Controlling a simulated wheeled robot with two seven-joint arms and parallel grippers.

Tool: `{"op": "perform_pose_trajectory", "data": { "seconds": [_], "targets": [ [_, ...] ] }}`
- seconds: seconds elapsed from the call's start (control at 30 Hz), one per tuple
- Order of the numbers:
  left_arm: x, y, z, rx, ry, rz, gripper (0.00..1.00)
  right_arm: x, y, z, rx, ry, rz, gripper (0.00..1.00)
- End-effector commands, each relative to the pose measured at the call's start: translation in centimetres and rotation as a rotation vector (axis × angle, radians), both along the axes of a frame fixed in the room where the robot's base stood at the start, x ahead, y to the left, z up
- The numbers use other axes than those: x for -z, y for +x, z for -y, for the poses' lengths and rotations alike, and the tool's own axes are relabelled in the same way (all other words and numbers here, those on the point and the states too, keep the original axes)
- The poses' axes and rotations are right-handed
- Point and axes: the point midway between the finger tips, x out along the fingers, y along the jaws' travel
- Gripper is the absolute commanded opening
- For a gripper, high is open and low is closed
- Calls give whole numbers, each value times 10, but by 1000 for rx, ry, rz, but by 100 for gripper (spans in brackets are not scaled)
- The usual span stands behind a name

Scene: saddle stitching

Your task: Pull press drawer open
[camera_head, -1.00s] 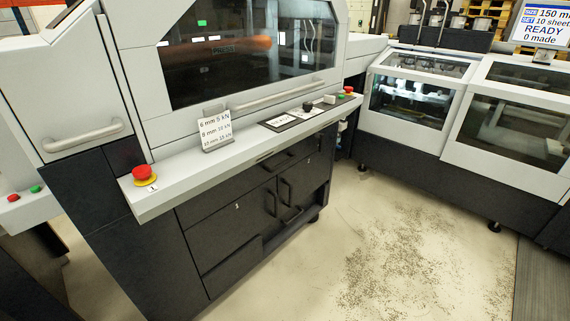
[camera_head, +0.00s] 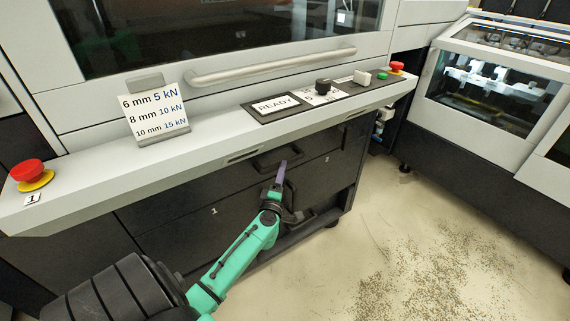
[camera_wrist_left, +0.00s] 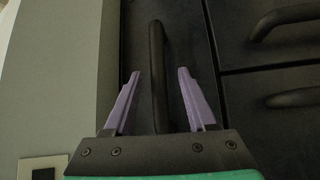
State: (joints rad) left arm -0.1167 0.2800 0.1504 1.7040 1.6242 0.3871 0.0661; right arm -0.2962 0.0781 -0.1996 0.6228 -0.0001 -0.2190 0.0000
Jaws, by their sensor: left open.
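The press drawer is a dark front panel (camera_head: 232,178) under the light ledge, and it looks closed. Its black bar handle (camera_head: 268,165) shows in the head view, partly covered by my gripper. My left gripper (camera_head: 281,172) has purple fingers on a green arm and is at the handle. In the left wrist view the handle (camera_wrist_left: 157,60) runs up the picture between the two open fingers (camera_wrist_left: 159,75), with a gap on each side. How deep the handle sits between the fingers is hard to tell. My right gripper is not in view.
The ledge (camera_head: 205,155) juts out above the drawer. It carries a red stop button (camera_head: 28,172), a force card (camera_head: 157,115) and a READY panel (camera_head: 275,104). Two more black handles (camera_wrist_left: 285,18) are beside the drawer in the wrist view. The floor (camera_head: 400,240) at right is clear.

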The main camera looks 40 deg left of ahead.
Motion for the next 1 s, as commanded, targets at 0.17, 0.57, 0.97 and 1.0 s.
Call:
{"op": "perform_pose_trajectory", "data": {
  "seconds": [0.17, 0.57, 0.97, 1.0],
  "targets": [
    [-4, 33, -16, 1, 3, 1, 57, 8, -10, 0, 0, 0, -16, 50],
    [-5, 42, -21, 3, 1, -2, 42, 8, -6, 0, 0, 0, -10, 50],
    [-6, 42, -21, 3, 2, -1, 0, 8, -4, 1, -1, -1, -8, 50],
    [-6, 42, -21, 3, 2, -1, 0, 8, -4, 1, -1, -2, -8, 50]
  ]
}}
